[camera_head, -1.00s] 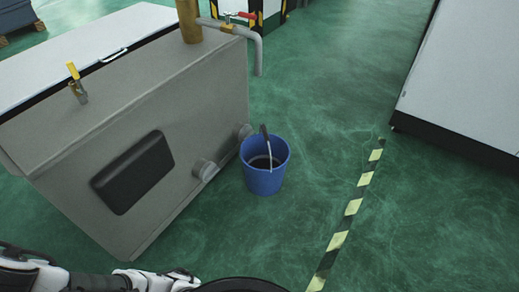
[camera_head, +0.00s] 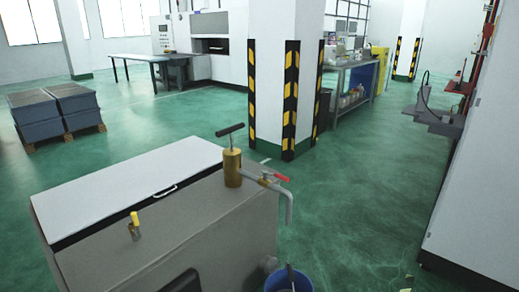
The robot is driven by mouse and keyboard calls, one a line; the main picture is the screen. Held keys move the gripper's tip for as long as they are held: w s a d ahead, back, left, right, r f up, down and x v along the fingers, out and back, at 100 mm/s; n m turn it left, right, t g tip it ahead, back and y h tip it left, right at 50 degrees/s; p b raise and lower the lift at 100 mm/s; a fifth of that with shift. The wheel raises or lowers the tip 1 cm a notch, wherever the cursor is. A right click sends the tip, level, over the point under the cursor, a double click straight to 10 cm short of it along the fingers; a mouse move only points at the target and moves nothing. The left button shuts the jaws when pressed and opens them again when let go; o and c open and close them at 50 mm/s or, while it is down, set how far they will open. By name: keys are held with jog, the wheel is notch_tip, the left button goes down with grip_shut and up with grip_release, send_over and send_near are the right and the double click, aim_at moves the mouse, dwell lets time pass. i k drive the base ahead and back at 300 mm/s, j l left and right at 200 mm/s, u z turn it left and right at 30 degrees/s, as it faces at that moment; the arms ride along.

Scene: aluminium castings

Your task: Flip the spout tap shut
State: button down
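The spout tap has a red lever (camera_head: 274,176) on a grey spout pipe (camera_head: 288,204) that runs right from a brass pump body (camera_head: 232,167) and bends down. The pump has a dark T-handle and stands on the top right of a grey tank (camera_head: 210,235). The red lever lies roughly along the pipe. A blue bucket (camera_head: 277,281) stands on the floor below the spout, cut by the lower edge. My gripper is not in view.
A yellow-handled valve (camera_head: 135,226) stands on the tank's left, near a white lid (camera_head: 130,185). A striped pillar (camera_head: 285,90) rises behind. A tall white cabinet (camera_head: 475,180) borders the right. Green floor (camera_head: 350,215) between is open.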

aim_at(278, 176)
jog(key=i+z, duration=0.85)
